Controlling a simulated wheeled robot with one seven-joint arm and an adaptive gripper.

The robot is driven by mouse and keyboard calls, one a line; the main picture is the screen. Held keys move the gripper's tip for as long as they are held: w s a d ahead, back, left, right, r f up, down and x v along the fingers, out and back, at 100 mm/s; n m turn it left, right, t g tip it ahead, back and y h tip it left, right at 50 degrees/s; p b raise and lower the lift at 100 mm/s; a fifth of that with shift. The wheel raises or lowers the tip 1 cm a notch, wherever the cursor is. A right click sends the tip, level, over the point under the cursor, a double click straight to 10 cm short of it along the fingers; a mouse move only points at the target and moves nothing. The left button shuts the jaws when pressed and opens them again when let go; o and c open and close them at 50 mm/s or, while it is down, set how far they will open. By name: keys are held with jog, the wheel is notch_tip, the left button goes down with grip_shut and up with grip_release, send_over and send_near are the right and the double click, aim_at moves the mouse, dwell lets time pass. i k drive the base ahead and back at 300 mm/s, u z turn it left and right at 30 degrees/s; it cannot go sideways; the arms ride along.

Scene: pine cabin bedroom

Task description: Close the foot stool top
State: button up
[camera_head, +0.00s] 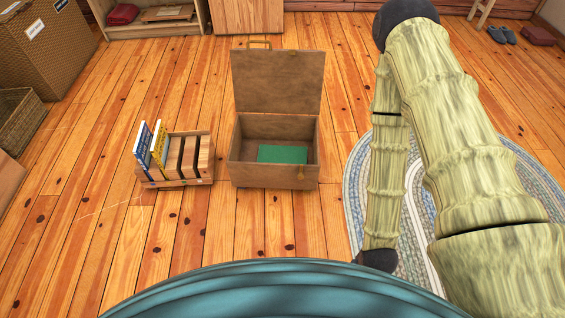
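The foot stool (275,175) is a brown box standing on the plank floor near the picture's middle. Its top (277,80) is open and stands roughly upright at the back edge, with its inner side facing me. A small handle shows at the upper edge of the top, and a small metal clasp sits on the box's front. A green flat item (282,154) lies inside the box. My arm is folded at the right, apart from the stool. Its lower dark end is partly hidden behind my teal body, and no gripper fingers show.
A wooden rack (177,183) with several books stands just left of the stool. An oval braided rug (354,181) lies to the right, partly under my arm in view. A wicker hamper (45,55) and basket (20,118) stand far left. Bare floor lies before the stool.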

aim_at(270, 80)
jog(key=u, duration=0.2)
jog(key=i, duration=1.8)
jog(key=u, duration=0.65)
